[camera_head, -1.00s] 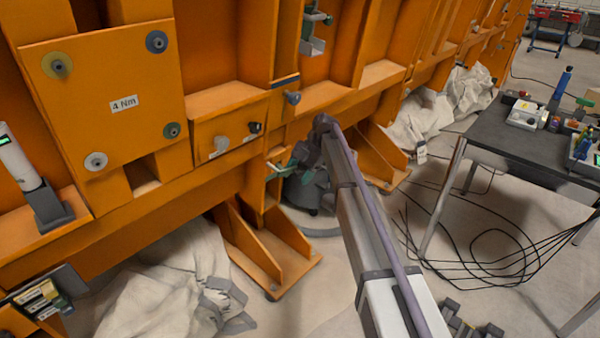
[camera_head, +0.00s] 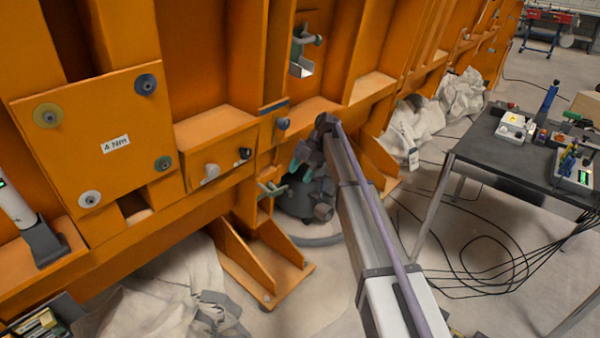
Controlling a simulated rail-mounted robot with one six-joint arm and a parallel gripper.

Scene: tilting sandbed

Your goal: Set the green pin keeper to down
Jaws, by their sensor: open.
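A small green handle-like part (camera_head: 271,189), likely the green pin keeper, is mounted on the lower orange upright left of my arm's end. It looks roughly level, tilted slightly; its exact setting is too small to tell. My gripper (camera_head: 302,166) is open and empty, its teal-tipped fingers just right of and above the green part, apart from it in the picture. The wrist hides part of the frame behind.
A green-ended clamp with a metal bracket (camera_head: 302,55) hangs above. An orange panel marked 4 Nm (camera_head: 105,125) is at left. Grey sheeting (camera_head: 165,300) lies below. A dark table (camera_head: 510,160) with tools and trailing cables stands at right.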

